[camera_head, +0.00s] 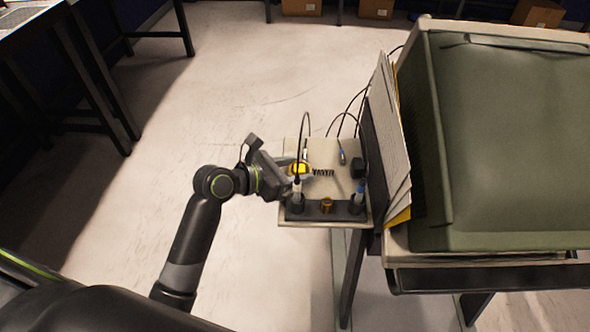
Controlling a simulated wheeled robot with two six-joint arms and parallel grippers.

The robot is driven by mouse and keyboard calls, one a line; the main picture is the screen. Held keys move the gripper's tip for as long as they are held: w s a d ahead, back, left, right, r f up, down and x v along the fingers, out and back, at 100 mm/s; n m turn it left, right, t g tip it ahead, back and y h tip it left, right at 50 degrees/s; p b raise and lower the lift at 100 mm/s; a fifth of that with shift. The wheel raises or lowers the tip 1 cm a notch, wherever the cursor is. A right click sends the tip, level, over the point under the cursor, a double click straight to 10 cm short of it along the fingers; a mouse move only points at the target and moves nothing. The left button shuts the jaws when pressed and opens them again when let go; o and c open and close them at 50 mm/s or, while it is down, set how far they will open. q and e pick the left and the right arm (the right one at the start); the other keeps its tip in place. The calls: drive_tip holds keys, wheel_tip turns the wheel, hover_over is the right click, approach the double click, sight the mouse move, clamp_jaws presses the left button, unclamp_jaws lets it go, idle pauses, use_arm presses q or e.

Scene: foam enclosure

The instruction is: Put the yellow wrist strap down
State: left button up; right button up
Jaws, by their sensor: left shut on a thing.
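The yellow wrist strap (300,168) is a small bright yellow loop at the left part of a small beige side shelf. My left gripper (292,177) reaches over the shelf's left edge and is shut on the strap. The strap is at or just above the shelf top; I cannot tell whether it touches. The gripper's fingers partly hide it. My right gripper is not in view.
The side shelf (325,155) carries a dark holder (325,209) with upright tools at its front, and cables. Papers (388,140) and a green-covered bench (510,130) stand to the right. Dark tables (40,25) stand at left. Floor between is clear.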

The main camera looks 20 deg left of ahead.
use_arm(q)
drive_tip(key=shift+f, duration=0.1)
drive_tip(key=o, duration=1)
drive_tip(key=shift+c, duration=0.2)
